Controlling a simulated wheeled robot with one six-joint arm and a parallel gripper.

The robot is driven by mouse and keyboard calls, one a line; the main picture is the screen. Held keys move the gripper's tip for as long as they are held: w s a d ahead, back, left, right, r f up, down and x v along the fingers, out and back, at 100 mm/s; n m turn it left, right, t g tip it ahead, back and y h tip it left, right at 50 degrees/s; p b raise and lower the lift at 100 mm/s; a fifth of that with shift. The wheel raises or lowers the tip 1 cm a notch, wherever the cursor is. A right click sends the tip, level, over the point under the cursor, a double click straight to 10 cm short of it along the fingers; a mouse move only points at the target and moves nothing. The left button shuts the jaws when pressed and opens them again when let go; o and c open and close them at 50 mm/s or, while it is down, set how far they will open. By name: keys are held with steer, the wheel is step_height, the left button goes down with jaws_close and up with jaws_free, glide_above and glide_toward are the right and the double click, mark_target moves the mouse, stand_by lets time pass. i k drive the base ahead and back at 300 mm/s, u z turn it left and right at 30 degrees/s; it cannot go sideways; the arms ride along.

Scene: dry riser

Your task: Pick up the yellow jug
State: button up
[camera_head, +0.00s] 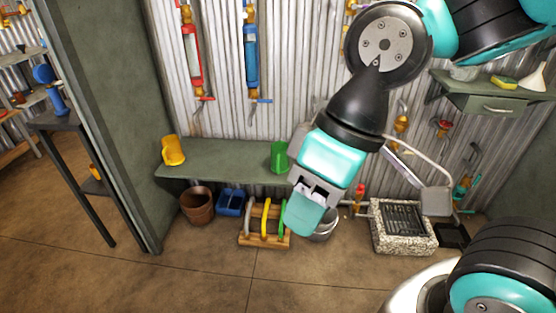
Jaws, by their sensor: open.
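The yellow jug (173,150) stands upright at the left end of the green-grey bench along the corrugated wall. Nothing covers it. My gripper (304,214) hangs in the middle of the view, pointing down, well to the right of the yellow jug and apart from it. Its jaws are open, and I see nothing held between them. A green jug (279,157) stands on the same bench, just left of my gripper.
The bench (222,160) is clear between the two jugs. Below it are a brown pot (197,205), a blue bin (231,203), and a wooden rack (264,238). A green partition (101,110) rises at left. A stone basin (402,238) sits at right.

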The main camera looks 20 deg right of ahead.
mark_target(173, 154)
steer(key=u, duration=0.8)
steer(key=i, duration=1.55)
steer(key=z, duration=0.65)
steer(key=i, duration=0.55)
steer(key=z, duration=0.5)
